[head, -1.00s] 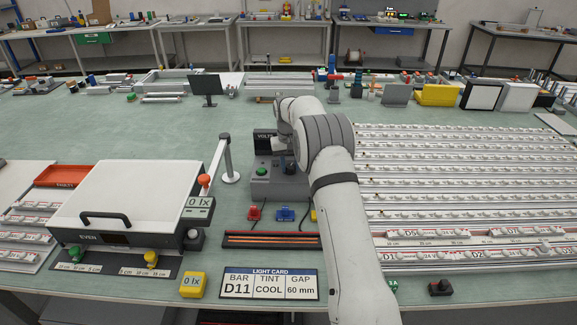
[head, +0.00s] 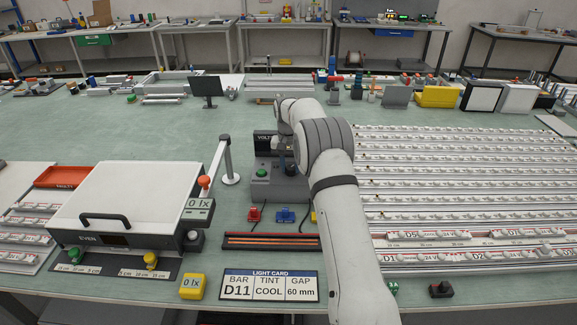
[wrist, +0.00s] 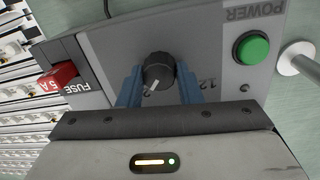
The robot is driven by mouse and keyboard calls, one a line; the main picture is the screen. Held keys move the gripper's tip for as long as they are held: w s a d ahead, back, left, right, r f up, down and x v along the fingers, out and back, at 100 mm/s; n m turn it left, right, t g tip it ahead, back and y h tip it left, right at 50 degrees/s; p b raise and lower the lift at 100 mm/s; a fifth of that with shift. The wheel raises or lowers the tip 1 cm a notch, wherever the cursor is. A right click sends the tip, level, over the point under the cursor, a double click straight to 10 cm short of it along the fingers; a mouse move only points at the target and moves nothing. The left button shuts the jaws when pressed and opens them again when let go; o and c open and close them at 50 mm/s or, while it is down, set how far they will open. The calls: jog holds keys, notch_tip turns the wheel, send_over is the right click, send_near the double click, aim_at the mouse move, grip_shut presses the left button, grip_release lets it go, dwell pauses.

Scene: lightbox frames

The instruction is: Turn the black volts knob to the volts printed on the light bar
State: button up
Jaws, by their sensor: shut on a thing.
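The black volts knob (wrist: 158,72) is on the grey power box, with a white pointer mark on it. In the wrist view my gripper (wrist: 158,85) has its two blue fingers on either side of the knob, shut on it. A "12" is printed on the panel to the right of the knob; other scale marks are hidden by the fingers. In the head view the power box (head: 265,185) stands mid-table, and my arm partly covers it and the knob. Light bars (head: 430,233) lie in rows at right; the volts print on most is too small to read clearly.
A green power button (wrist: 252,48) is to the right of the knob, and a red fuse (wrist: 57,77) is to the left. A light card (head: 268,284) reads bar D11, cool, 60 mm. A white lidded box (head: 130,190) stands at left.

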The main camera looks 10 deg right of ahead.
aim_at(289, 167)
jog(key=shift+r, duration=0.15)
jog(key=o, duration=1)
jog(key=shift+c, duration=0.2)
jog(key=r, duration=0.5)
jog(key=r+b, duration=0.1)
jog(key=r, duration=0.1)
jog(key=shift+w+a+r, duration=0.1)
jog(key=shift+a+r, duration=0.15)
jog(key=shift+r, duration=0.1)
